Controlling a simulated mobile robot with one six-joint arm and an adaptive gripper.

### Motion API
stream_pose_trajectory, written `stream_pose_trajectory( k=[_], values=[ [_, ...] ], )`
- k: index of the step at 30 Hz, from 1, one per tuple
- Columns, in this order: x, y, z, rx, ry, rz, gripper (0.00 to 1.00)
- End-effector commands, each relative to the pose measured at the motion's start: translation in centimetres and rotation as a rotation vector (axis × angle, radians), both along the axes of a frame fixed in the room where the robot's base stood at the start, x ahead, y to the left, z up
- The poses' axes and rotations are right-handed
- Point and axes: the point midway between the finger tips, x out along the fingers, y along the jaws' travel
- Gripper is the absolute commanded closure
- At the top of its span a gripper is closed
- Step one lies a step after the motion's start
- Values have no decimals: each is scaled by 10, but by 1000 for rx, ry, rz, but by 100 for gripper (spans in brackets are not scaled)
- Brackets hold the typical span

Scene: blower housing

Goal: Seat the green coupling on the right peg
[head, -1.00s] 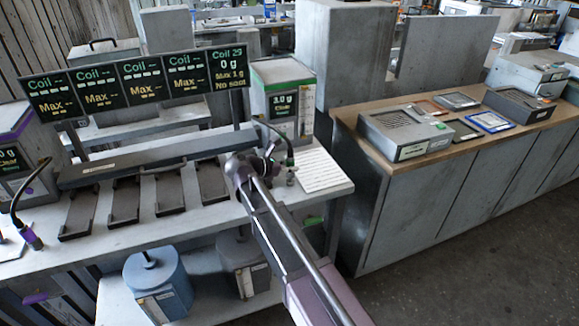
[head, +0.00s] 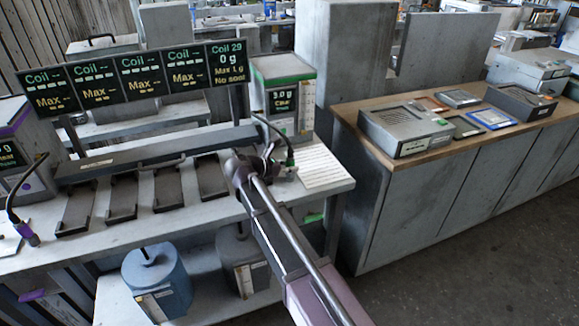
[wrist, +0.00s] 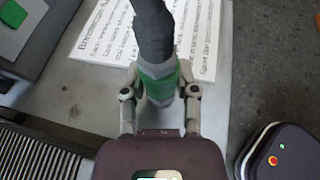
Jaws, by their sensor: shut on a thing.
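The green coupling (wrist: 158,84) is on the end of a thick black hose (wrist: 153,30) in the wrist view. My gripper (wrist: 158,92) is shut around it, one finger on each side. In the head view the green coupling (head: 290,158) shows small beside my gripper (head: 276,163), at the right end of the bench. The hose arches to it from the green-topped unit (head: 283,72). The right peg cannot be made out clearly. The gripper and coupling hide the spot below, so I cannot tell whether the coupling touches a peg.
A white printed sheet (head: 322,165) lies right of the gripper. Several dark trays (head: 122,199) line the bench to the left, under a row of displays (head: 141,78). A purple-ended hose (head: 29,236) hangs at far left. A wooden-topped cabinet (head: 372,142) stands right.

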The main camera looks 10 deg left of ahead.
Motion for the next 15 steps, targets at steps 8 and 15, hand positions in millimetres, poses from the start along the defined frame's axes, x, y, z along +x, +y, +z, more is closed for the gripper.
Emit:
stream_pose_trajectory(
  k=[8, 15],
  values=[
    [0, 0, -5, -1, -1, 0, 100],
    [0, 0, -5, 0, 0, 0, 21]
  ],
)
